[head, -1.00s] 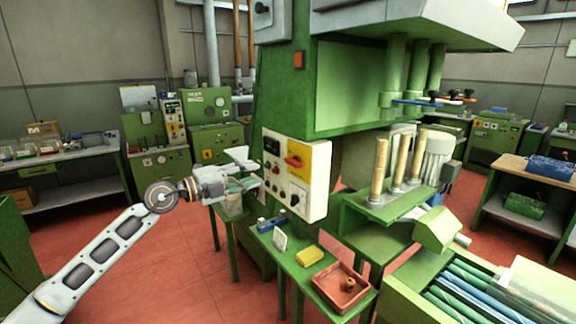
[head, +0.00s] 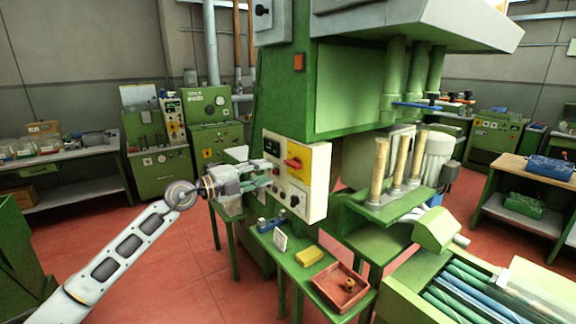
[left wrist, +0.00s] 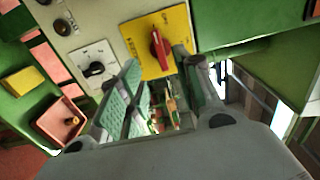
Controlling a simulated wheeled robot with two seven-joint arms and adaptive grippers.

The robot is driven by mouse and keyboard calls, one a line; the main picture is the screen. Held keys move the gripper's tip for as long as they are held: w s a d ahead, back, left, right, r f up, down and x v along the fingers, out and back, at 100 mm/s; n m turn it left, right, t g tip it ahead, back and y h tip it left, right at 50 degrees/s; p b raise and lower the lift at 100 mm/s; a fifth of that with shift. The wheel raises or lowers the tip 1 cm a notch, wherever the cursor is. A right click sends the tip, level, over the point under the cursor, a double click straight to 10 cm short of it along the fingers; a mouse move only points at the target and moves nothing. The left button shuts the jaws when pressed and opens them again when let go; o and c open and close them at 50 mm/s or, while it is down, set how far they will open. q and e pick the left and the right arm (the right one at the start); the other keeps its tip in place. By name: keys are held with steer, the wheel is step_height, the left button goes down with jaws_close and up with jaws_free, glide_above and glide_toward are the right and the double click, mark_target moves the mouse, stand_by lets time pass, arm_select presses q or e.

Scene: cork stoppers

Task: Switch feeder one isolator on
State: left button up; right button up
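A red rotary handle (head: 293,162) sits on a yellow plate (head: 304,152) at the upper right of the cream control panel. In the head view it lies near horizontal, slightly tilted. The left wrist view shows the red handle (left wrist: 160,48) on its yellow plate (left wrist: 177,27), beyond the fingertips. No feeder label is legible. My left gripper (head: 267,173) is open and empty, just left of the panel, its fingers pointing at it. In the wrist view the two fingers (left wrist: 158,65) are apart, with a gap to the handle. My right gripper is out of view.
A black knob on a white plate (left wrist: 97,69) sits beside the yellow plate. A small green table below the panel holds a yellow block (head: 308,256) and a red tray (head: 341,287). The green press frame (head: 283,90) rises behind the panel. Open red floor lies left.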

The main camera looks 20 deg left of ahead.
mark_target(289, 165)
arm_select(q)
steer(key=shift+p+x, duration=0.8)
steer(key=shift+x, duration=4.1)
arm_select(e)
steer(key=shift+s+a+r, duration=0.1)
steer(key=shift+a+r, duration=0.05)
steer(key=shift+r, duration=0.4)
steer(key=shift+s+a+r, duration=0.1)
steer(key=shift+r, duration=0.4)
arm_select(q)
steer(key=shift+c, duration=0.3)
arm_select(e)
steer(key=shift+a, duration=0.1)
arm_select(q)
jaws_close()
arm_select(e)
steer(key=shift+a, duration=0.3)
